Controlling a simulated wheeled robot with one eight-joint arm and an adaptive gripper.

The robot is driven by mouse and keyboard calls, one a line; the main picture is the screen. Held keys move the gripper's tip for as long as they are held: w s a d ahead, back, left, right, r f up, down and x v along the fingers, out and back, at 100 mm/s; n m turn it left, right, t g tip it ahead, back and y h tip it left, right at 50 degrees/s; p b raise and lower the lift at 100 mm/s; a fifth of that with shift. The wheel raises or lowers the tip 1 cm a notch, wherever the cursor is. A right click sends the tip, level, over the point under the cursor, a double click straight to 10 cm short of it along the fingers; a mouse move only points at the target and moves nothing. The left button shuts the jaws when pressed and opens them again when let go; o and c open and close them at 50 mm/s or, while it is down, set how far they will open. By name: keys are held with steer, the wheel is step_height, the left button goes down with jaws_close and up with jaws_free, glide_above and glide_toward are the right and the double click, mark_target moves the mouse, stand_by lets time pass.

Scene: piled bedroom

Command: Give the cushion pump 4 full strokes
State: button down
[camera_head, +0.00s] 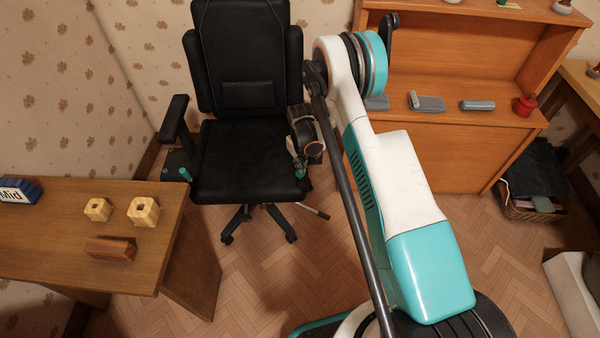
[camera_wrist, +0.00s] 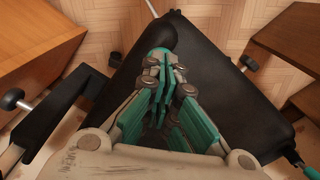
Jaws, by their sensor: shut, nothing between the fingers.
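A black office chair (camera_head: 245,165) stands between the desk and the cabinet. My gripper (camera_head: 299,172) points down at the right side of its seat, seen from above in the head view. In the wrist view my gripper (camera_wrist: 160,62) is shut with nothing between its green fingers. A dark rounded form (camera_wrist: 155,35) lies just beyond the fingertips at the seat edge. It may be the cushion pump, but I cannot tell, nor whether the fingers touch it. A teal-ended handle (camera_head: 185,174) sticks out at the chair's left side.
A wooden desk (camera_head: 50,240) with several small blocks stands at the left. An orange-brown cabinet (camera_head: 450,150) stands close on the right, behind my arm. A silver lever (camera_head: 313,212) sticks out under the seat. Open floor lies in front of the chair.

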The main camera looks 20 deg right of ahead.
steer(key=shift+f, duration=0.15)
steer(key=shift+f, duration=1.45)
steer(key=shift+r+p, duration=0.35)
steer(key=shift+r, duration=1.3)
steer(key=shift+f, duration=0.15)
steer(key=shift+f+b, duration=0.35)
steer(key=shift+f, duration=1.05)
steer(key=shift+r+p, duration=0.35)
steer(key=shift+r, duration=1.15)
